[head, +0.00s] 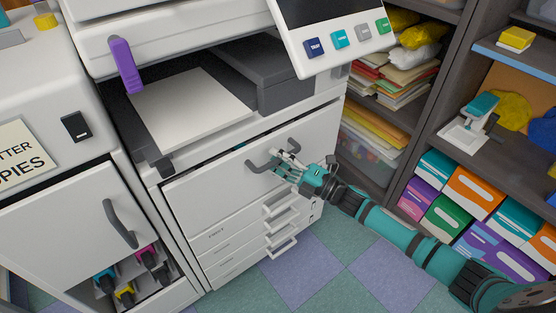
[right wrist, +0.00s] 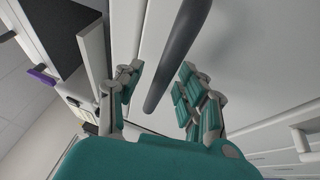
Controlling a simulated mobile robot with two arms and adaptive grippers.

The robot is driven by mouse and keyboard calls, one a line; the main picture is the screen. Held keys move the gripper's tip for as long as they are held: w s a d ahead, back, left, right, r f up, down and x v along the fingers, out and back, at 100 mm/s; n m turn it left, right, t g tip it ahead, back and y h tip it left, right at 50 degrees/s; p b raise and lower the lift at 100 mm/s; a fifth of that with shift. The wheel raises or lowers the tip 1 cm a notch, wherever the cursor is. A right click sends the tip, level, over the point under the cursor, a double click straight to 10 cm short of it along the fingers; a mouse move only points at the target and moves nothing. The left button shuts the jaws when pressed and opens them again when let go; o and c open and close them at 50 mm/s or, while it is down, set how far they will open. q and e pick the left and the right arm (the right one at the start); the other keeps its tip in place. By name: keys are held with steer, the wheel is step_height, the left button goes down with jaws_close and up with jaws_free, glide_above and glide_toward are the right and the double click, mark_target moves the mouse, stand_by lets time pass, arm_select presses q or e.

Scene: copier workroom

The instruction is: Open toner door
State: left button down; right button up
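The copier's wide white front panel (head: 205,200) has a dark grey bar handle (head: 257,167) near its upper right. A dark gap runs along the panel's upper edge. My right gripper (head: 277,164) is at this handle in the head view. In the right wrist view the handle (right wrist: 178,50) lies between the spread teal fingers (right wrist: 160,98), with space visible on both sides. My left gripper is out of view.
Small white drawer handles (head: 282,225) stick out below my right gripper. A paper tray (head: 160,160) juts out above the panel. Shelves with colored boxes (head: 475,190) stand at the right. The checkered floor (head: 345,260) is clear in front.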

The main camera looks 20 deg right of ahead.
steer(key=shift+c, duration=0.7)
jaws_close()
